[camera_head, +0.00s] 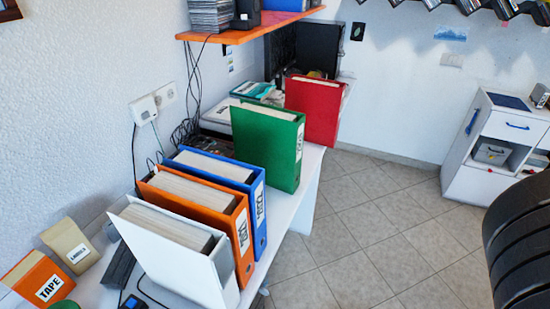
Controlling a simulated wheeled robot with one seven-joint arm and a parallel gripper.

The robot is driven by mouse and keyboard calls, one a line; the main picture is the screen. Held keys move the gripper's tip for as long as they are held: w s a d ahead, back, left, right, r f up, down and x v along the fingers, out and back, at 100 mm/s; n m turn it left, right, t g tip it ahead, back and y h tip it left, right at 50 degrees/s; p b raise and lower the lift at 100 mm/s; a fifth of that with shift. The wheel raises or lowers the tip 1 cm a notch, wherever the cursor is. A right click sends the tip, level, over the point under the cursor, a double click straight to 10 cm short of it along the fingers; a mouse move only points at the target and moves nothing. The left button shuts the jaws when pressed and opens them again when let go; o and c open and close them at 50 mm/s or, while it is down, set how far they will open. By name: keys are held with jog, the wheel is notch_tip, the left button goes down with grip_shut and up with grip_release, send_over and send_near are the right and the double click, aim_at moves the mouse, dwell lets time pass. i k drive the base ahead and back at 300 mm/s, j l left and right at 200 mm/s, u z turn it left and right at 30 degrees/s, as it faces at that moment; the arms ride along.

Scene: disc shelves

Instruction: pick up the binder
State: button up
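Several binders stand on a narrow white desk along the left wall. A white binder (178,262) is nearest, with an orange binder (242,243) right behind it. A blue binder (259,215) stands behind the orange one. A green binder (266,145) stands apart farther back, and a red binder (313,110) is at the far end. Which binder the task means cannot be told. My gripper is not in view; a dark ribbed part of my own arm seems to show at the right edge.
An orange shelf (250,30) hangs above the desk's far part. A box marked TAPE (40,280) and a box marked LABELS (70,246) stand at the lower left. A white cabinet (497,127) stands at the right. The tiled floor (370,225) between is clear.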

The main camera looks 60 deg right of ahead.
aim_at(321, 101)
jog(key=l+u, duration=0.25)
jog(key=l, duration=1.9)
jog(key=k+l+u, duration=0.1)
jog(key=l, duration=0.3)
jog(key=k+l, duration=0.35)
jog(key=k+l+u, duration=0.15)
jog(key=l, duration=0.25)
jog(key=k, duration=0.75)
jog(key=l+u, duration=0.05)
